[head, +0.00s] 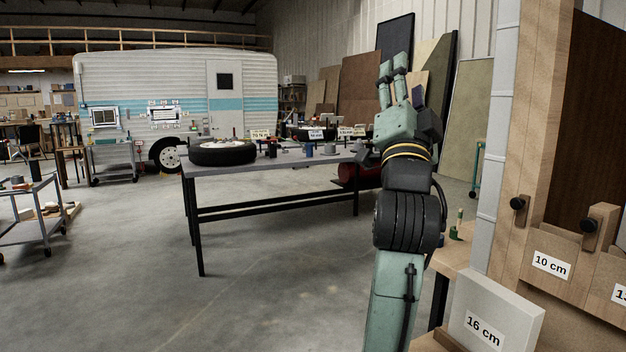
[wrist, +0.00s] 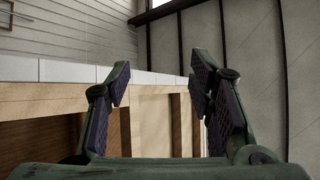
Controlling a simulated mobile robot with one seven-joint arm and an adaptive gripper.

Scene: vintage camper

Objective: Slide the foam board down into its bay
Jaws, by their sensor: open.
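A pale, thick board (head: 490,315) labelled "16 cm" stands at the lower right of the head view; it looks like the foam board, and its lower part is cut off. Right behind it is a wooden rack (head: 515,245) with a front plate labelled "10 cm" and another label partly cut off; I cannot tell which bay belongs to the board. My gripper (head: 393,66) is raised high, left of the rack and well above the board, its fingers pointing up. In the wrist view my gripper (wrist: 160,85) is open and empty, with wooden framing (wrist: 155,110) behind it.
Black knobs (head: 517,203) stick out from the rack's front. A dark brown panel (head: 600,120) stands in the rack. A long grey table (head: 290,163) with a tire (head: 222,152) stands beyond my arm. The concrete floor at left is open, with a cart (head: 30,215) at the edge.

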